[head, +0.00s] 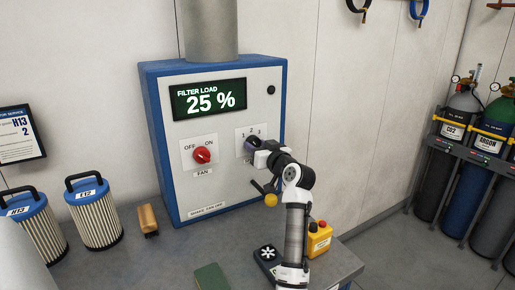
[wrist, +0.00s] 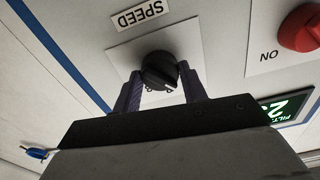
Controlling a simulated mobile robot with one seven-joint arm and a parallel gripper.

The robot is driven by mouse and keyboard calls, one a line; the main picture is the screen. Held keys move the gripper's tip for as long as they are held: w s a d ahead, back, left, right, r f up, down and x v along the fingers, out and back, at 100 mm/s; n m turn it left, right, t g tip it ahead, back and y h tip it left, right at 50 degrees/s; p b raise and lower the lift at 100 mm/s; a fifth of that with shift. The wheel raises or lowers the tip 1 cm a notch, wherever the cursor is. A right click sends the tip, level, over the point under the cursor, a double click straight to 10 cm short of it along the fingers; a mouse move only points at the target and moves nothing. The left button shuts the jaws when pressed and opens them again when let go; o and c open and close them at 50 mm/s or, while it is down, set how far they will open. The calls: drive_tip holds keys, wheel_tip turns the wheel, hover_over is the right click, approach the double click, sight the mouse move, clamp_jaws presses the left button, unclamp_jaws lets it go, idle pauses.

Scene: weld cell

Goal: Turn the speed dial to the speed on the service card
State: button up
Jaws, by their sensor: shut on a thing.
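The dark speed dial (wrist: 160,68) sits on a white plate under an upside-down SPEED label in the wrist view. My gripper (wrist: 160,76) has one finger on each side of the dial and is shut on it. I cannot tell which numeral the dial points to. The service card (head: 21,131), at the far left, shows H13 and a 2 below it.
The blue-edged cabinet has a FILTER LOAD 25 % display (head: 209,99) and a red fan knob (head: 202,155). A yellow-knobbed lever (head: 270,199) is below my gripper. Two filters (head: 94,213) and a yellow box (head: 319,238) stand on the bench. Gas cylinders (head: 487,160) stand right.

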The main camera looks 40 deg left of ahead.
drive_tip(key=m, duration=0.4)
drive_tip(key=shift+m, duration=1.8)
drive_tip(key=o, duration=1)
drive_tip(key=shift+b+v, duration=2.55)
drive_tip(key=shift+v, duration=4.4)
